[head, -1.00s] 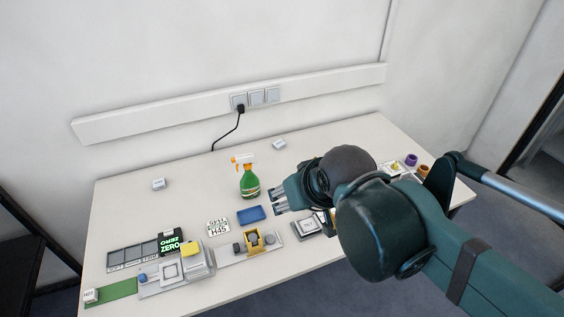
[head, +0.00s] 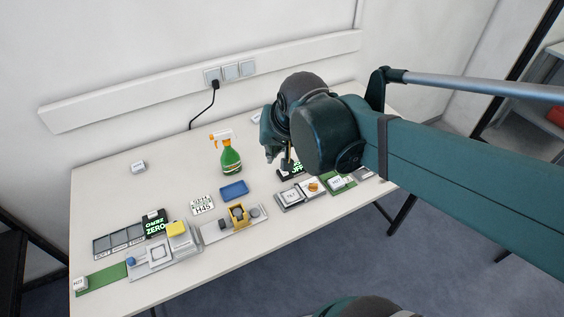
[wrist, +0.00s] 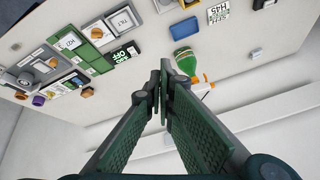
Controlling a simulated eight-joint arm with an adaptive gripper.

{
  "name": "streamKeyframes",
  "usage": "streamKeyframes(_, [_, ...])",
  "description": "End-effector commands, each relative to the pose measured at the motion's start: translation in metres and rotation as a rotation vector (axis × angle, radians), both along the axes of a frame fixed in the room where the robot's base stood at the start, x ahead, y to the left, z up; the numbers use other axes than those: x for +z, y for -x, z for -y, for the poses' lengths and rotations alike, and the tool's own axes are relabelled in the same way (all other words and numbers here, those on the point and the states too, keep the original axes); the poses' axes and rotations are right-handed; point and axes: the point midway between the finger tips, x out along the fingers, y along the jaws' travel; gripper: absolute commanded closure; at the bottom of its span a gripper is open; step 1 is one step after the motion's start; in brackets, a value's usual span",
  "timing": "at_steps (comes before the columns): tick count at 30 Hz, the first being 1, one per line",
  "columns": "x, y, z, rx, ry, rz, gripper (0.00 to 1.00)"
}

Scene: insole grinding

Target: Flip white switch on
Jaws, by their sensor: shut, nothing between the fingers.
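My gripper (head: 270,157) hangs over the right half of the table, just right of the spray bottle, and points downward. In the wrist view its two fingers (wrist: 159,84) are shut together with nothing between them. I cannot single out one white switch for certain. White square wall units (head: 230,71) sit on the wall rail, and a black plug is in the leftmost one. A black display reading OFF (wrist: 122,54) lies among the devices; it is partly hidden by my arm in the head view (head: 293,171).
A green spray bottle (head: 230,158) and a blue block (head: 234,190) stand near the table's middle. White-and-grey devices (head: 290,197) line the front edge. A small white box (head: 138,167) lies at the left.

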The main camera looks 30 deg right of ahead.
Motion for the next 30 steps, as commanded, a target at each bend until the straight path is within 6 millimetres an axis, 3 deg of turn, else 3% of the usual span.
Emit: streamKeyframes(30, [-0.044, -0.082, 0.050, -0.490, -0.213, -0.136, 1.00])
